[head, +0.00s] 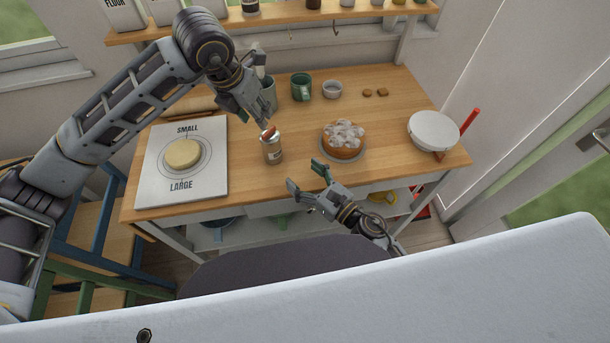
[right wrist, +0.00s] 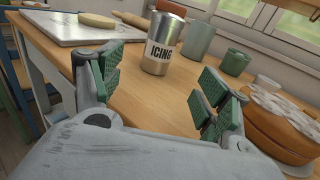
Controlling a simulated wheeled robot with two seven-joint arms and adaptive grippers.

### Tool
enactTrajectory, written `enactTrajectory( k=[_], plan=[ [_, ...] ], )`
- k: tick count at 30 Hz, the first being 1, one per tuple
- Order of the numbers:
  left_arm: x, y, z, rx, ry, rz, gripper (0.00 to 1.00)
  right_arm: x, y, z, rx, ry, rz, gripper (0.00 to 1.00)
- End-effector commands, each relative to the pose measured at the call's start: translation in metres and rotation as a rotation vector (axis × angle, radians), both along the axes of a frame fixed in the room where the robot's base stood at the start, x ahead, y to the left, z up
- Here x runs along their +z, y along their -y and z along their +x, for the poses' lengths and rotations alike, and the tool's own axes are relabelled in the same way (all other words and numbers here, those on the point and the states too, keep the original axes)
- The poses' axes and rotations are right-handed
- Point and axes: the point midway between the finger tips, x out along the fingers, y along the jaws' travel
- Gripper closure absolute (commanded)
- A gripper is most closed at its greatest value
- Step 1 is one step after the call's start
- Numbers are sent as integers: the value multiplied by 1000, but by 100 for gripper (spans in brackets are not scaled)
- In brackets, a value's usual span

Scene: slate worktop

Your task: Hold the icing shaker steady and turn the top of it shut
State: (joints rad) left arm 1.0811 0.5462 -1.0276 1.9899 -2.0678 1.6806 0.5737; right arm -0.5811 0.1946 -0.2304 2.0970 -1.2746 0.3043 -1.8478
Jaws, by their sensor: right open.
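The icing shaker (head: 273,153) is a silver can with a reddish top (head: 268,132). It stands upright on the wooden worktop, right of the white board. In the right wrist view the shaker (right wrist: 161,45) shows its "ICING" label, and its upper end lies near the picture's top edge. My left gripper (head: 257,119) points down just above and behind the shaker's top. I cannot tell whether it touches the top or how far its fingers are apart. My right gripper (head: 306,178) is open and empty at the front edge, apart from the shaker. Its green-padded fingers (right wrist: 160,78) frame the space before the shaker.
A white board (head: 155,180) marked SMALL and LARGE carries a dough disc (head: 183,154) at left. An iced cake (head: 342,148) stands right of the shaker. A green mug (head: 301,87), small bowl (head: 332,89) and white pan (head: 433,130) stand farther back and right.

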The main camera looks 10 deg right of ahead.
Motion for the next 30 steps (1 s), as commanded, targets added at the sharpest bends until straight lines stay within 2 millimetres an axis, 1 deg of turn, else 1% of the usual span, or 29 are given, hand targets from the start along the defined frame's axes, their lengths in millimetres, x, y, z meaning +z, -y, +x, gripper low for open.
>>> enactTrajectory(
  k=[14, 20, 30],
  plan=[
    [0, 0, 0, 0, 0, 0, 64, 0, -2, 3, 1, 1, 1, 24],
    [0, 0, 0, 0, 0, 0, 64, 0, -7, 11, 0, 0, 0, 24],
    [0, 0, 0, 0, 0, 0, 64, 0, -19, 30, 1, 1, 0, 24]
  ],
)
